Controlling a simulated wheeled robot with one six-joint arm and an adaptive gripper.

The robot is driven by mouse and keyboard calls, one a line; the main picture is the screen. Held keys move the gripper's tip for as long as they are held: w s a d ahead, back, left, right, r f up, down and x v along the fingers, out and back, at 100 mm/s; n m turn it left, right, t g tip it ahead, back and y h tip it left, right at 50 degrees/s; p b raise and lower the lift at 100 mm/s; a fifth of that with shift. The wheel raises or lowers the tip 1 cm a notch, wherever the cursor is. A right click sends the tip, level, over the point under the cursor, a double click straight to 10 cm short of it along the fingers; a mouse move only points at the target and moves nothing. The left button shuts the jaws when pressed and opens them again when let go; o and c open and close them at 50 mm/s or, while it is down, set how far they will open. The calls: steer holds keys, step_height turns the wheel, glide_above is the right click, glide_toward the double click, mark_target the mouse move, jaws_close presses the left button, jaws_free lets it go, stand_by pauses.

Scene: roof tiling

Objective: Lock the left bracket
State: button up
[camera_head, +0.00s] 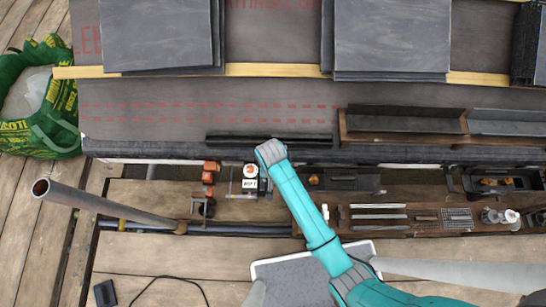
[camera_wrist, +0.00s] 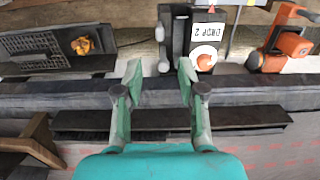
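No part is marked as the left bracket, and I cannot tell for certain which one it is. A dark device (camera_head: 250,182) with a white label and an orange-white knob stands below the roof edge. My gripper (camera_wrist: 158,72) is open and empty, over the dark roof edge, apart from the device. My arm hides its fingers in the head view.
A long dark bar (camera_head: 240,138) lies on the roof underlay by the edge. Slate stacks (camera_head: 160,35) lie higher up. A wooden tray (camera_head: 400,138) is at right, a tool board (camera_head: 420,220) below. A grey pipe (camera_head: 100,203) and green bag (camera_head: 55,110) are at left.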

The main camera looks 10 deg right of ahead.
step_height(320, 180, down, 11)
steer(key=shift+r, duration=0.2)
stand_by(0.3)
jaws_close()
